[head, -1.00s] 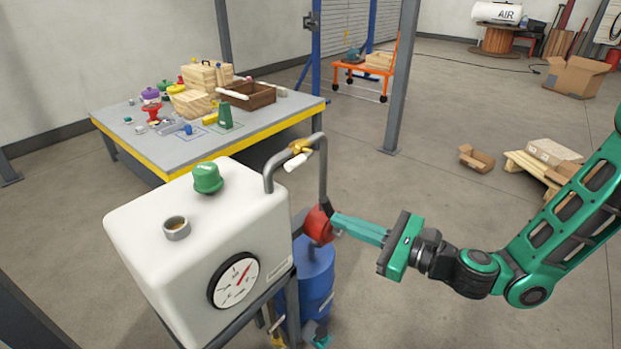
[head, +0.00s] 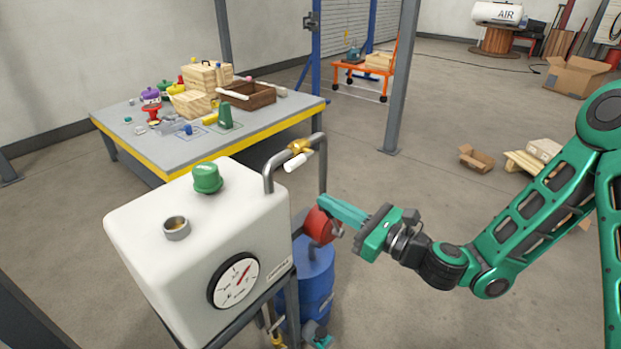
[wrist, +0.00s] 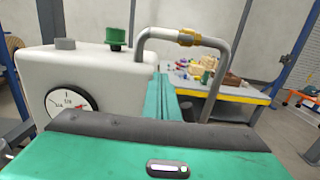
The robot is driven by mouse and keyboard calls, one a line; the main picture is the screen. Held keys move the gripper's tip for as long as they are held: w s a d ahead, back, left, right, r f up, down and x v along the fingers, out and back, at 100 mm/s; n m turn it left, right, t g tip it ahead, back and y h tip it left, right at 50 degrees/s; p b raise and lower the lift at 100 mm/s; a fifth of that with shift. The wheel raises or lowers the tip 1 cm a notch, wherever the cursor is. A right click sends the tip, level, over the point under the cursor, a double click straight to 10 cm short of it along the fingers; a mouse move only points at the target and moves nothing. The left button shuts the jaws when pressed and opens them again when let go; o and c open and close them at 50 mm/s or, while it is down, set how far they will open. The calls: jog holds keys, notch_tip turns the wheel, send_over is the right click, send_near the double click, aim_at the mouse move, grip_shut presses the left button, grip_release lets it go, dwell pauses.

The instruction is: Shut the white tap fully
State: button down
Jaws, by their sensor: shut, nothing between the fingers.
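The white tap (head: 298,163) is a short white lever on a brass valve body (head: 301,147), set in the grey bent pipe above the white tank's right side. The lever points down and to the left, slanting across the pipe line. In the wrist view the brass body (wrist: 189,37) shows on top of the pipe; I cannot make out the white lever there. My gripper (head: 323,202) is shut and empty, below and to the right of the tap, apart from it. Its closed fingers also show in the wrist view (wrist: 160,88), below the pipe's arch.
The white tank (head: 145,225) carries a green knob (head: 207,177), an open filler neck (head: 176,228) and a gauge (head: 235,281). A red round part (head: 320,228) lies close by my fingers, above a blue drum (head: 312,275). A cluttered table (head: 265,127) stands behind.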

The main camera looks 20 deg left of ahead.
aim_at(297, 159)
jog(key=w+a+r, duration=0.2)
jog(key=a+r, duration=0.2)
jog(key=a, duration=0.2)
jog(key=shift+w, duration=0.25)
jog(key=shift+a+r, duration=0.1)
